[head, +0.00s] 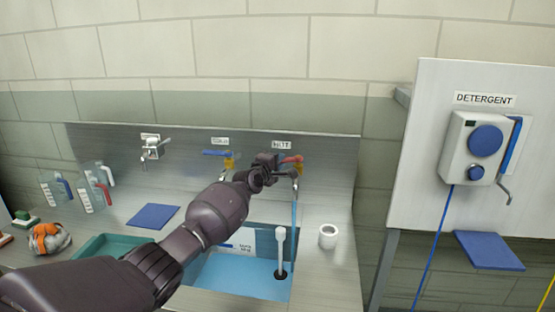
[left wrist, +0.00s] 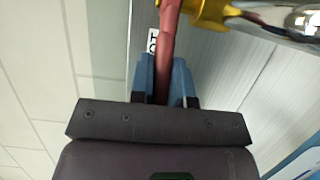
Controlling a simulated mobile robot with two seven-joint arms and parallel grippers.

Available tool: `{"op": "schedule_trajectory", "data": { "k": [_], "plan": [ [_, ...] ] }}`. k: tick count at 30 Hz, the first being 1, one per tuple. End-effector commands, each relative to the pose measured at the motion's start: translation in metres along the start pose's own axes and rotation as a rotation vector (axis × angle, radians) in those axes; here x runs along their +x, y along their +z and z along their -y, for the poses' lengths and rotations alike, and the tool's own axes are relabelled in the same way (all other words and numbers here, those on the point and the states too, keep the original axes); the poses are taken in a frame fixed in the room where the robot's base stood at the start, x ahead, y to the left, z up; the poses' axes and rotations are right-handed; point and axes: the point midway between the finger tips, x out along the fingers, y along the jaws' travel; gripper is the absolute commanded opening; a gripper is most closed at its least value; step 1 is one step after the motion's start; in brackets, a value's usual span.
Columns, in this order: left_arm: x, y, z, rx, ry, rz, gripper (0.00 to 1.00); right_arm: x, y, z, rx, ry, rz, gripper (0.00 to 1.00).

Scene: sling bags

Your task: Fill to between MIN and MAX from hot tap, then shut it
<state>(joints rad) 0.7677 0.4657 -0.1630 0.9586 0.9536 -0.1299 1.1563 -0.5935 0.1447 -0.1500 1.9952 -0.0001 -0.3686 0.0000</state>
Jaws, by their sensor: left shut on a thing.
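My left gripper (head: 276,160) is at the hot tap, shut on its red lever (head: 291,159). In the left wrist view the red lever (left wrist: 167,40) runs between my blue fingertips (left wrist: 168,78), beside the tap's yellow body (left wrist: 207,14). A thin blue stream (head: 294,215) falls from the hot tap's spout (head: 295,181) into the sink. Blue water (head: 230,275) stands in the sink (head: 262,238). A white upright pipe (head: 280,245) with a dark base stands in it. A white label with small print (head: 238,247) on the sink wall is partly hidden by my arm. My right gripper is out of view.
The cold tap with a blue lever (head: 217,153) is left of the hot tap. A white ring (head: 327,236) stands right of the sink. Blue cloth (head: 153,216), jugs (head: 97,186) and a green tray (head: 104,246) lie left. A detergent dispenser (head: 478,147) hangs right.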

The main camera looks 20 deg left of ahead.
Motion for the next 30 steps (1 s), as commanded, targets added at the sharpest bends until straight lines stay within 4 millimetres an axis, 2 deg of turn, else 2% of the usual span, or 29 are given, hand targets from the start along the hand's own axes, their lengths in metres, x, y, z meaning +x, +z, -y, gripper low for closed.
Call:
{"op": "schedule_trajectory", "data": {
  "k": [1,5,6,11,22,30],
  "plan": [
    [0.001,-0.002,-0.007,0.002,0.014,-0.004,0.00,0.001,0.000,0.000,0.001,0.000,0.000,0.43],
    [0.001,-0.002,-0.007,0.002,0.013,-0.003,0.00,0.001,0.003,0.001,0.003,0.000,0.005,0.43],
    [0.001,-0.002,-0.007,0.002,0.013,-0.003,0.20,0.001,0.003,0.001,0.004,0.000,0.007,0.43],
    [0.000,-0.002,-0.004,0.001,0.009,-0.002,0.43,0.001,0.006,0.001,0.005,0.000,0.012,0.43],
    [-0.003,0.001,-0.001,-0.001,0.002,0.002,0.43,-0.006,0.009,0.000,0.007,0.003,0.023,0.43],
    [-0.031,0.000,-0.002,-0.002,0.002,0.000,0.43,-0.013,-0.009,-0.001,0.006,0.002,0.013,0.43]
  ]
}}
